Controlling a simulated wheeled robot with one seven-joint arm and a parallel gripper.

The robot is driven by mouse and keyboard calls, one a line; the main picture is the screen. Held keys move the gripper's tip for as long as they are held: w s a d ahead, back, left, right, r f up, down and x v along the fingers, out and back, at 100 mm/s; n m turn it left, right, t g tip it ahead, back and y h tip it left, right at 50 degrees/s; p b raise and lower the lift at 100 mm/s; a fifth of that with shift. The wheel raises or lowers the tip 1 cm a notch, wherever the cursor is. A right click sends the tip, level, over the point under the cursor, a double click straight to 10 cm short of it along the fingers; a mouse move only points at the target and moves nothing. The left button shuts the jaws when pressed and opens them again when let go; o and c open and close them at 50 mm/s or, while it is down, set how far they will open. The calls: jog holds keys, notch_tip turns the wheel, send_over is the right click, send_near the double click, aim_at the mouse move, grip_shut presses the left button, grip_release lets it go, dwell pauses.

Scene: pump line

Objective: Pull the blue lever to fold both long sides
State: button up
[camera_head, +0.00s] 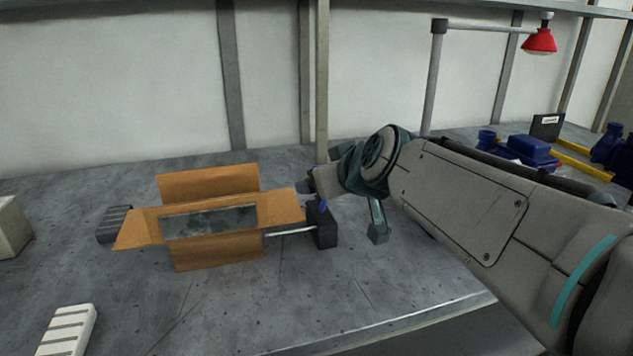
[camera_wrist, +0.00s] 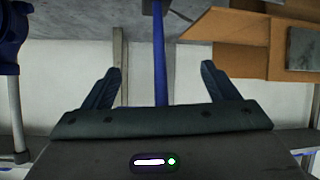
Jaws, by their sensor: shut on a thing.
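An open cardboard box (camera_head: 218,250) sits on the grey workbench, its flaps spread outward. The far long flap (camera_head: 208,183) stands up, and the near long side hangs down at the front. A dark grey thing (camera_head: 210,222) fills the opening. The blue lever (camera_head: 323,206) stands on a black block to the right of the box. In the wrist view the blue lever (camera_wrist: 160,60) runs between my fingers. My gripper (camera_head: 311,184) is at the top of the lever and shut on it. The exact contact is hard to see.
A black block (camera_head: 322,232) with a metal rod stands by the box. A dark ribbed block (camera_head: 114,224) lies to the left. A white ribbed piece (camera_head: 68,330) is at the front left. Blue pump parts (camera_head: 532,150) stand at the back right. The bench's front middle is clear.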

jog(key=shift+d, duration=0.1)
dwell(0.3)
jog(key=o, duration=1.3)
jog(key=shift+r, duration=0.1)
